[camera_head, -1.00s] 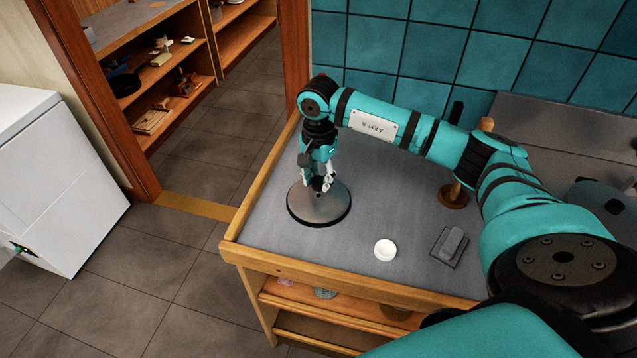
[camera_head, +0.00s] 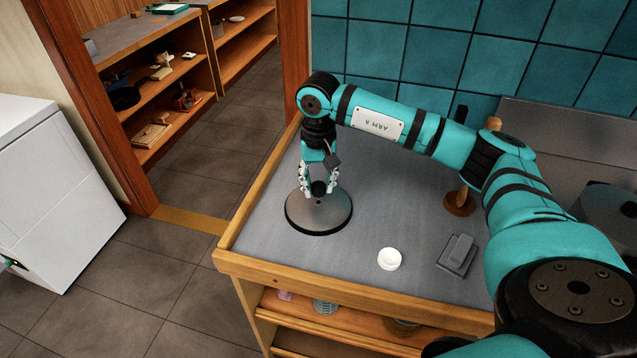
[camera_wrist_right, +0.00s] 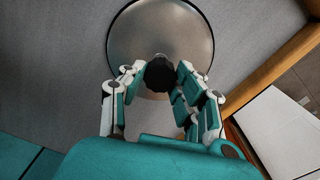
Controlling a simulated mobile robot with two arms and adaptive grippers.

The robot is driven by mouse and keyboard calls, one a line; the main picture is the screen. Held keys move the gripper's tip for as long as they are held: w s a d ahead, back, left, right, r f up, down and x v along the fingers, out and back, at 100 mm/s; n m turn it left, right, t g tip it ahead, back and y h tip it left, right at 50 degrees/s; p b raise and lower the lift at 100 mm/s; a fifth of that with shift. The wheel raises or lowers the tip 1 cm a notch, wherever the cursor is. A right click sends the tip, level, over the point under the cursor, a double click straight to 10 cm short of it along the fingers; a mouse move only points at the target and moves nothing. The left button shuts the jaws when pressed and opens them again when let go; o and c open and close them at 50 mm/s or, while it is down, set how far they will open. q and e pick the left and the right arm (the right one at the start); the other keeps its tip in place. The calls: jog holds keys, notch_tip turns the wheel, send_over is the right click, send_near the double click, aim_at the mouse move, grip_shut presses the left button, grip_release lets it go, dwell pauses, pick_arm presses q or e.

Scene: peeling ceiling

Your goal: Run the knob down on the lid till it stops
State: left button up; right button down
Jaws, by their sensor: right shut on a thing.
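The lid (camera_head: 320,220) is a round grey metal disc with a dark rim, lying flat on the grey counter near its left end. It also shows in the right wrist view (camera_wrist_right: 185,30). The black knob (camera_head: 319,189) stands at the lid's middle, and it shows between the fingers in the right wrist view (camera_wrist_right: 160,74). My right gripper (camera_head: 318,190) points down over the lid and is shut on the knob, a finger on each side.
The counter (camera_head: 400,210) has a wooden edge. A small white round dish (camera_head: 389,259) and a dark grey block on a flat base (camera_head: 458,254) lie right of the lid. A wooden stand (camera_head: 460,201) rises behind. A teal tiled wall (camera_head: 430,50) closes the back.

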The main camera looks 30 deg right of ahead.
jog(key=shift+f+b, duration=0.85)
jog(key=shift+f, duration=0.1)
jog(key=shift+s+f, duration=0.1)
jog(key=shift+s, duration=0.05)
dwell(0.7)
jog(key=c, duration=1.5)
grip_release()
grip_shut()
jog(key=m, duration=0.4)
jog(key=shift+f+m+b, duration=0.1)
jog(key=shift+m+b, duration=0.25)
jog(key=shift+m, duration=0.05)
